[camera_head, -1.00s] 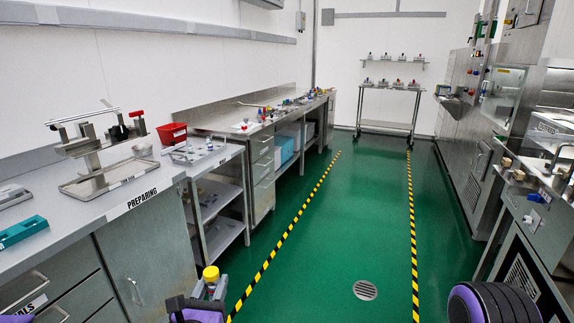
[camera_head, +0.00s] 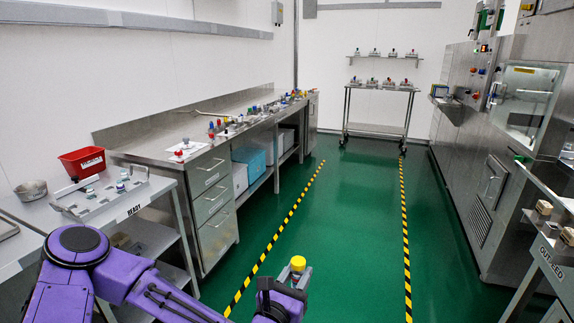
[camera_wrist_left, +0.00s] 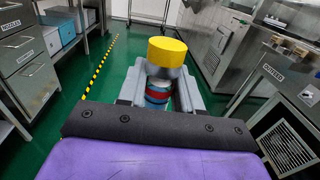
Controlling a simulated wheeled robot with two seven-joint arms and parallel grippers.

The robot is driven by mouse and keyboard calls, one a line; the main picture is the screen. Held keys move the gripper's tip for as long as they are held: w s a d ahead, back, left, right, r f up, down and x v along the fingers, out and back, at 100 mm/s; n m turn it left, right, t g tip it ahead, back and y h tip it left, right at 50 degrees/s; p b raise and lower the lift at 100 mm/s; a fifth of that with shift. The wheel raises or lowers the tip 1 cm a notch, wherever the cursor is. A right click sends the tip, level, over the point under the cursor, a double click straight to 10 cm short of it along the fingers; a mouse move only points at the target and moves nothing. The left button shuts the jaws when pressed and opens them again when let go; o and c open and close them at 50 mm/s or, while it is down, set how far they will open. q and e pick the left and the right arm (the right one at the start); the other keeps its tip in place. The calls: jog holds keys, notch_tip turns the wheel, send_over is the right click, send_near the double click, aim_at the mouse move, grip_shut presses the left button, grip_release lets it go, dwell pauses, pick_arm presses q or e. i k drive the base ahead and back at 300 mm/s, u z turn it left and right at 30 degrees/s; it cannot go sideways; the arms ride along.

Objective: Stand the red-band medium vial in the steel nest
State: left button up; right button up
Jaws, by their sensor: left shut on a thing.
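My left gripper (camera_head: 288,283) is low in the middle of the head view, over the green floor. It is shut on a vial with a yellow cap (camera_head: 298,263), held roughly upright. In the left wrist view the yellow cap (camera_wrist_left: 166,52) stands above the grey fingers, and the vial body (camera_wrist_left: 157,97) between them shows red and blue bands. The vial's lower part is hidden. My right gripper is out of view. I cannot pick out the steel nest with certainty.
The bench marked READY (camera_head: 150,203) stands at left with a small vial rack (camera_head: 104,198), a red bin (camera_head: 83,161) and a metal bowl (camera_head: 31,190). The outfeed counter (camera_head: 555,258) is at right. The green aisle is clear to the far trolley (camera_head: 380,112).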

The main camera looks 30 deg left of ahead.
aim_at(85, 215)
jog(key=u, duration=0.25)
jog(key=i, duration=1.15)
jog(key=u, duration=1.5)
jog(key=i, duration=0.8)
jog(key=u, duration=0.8)
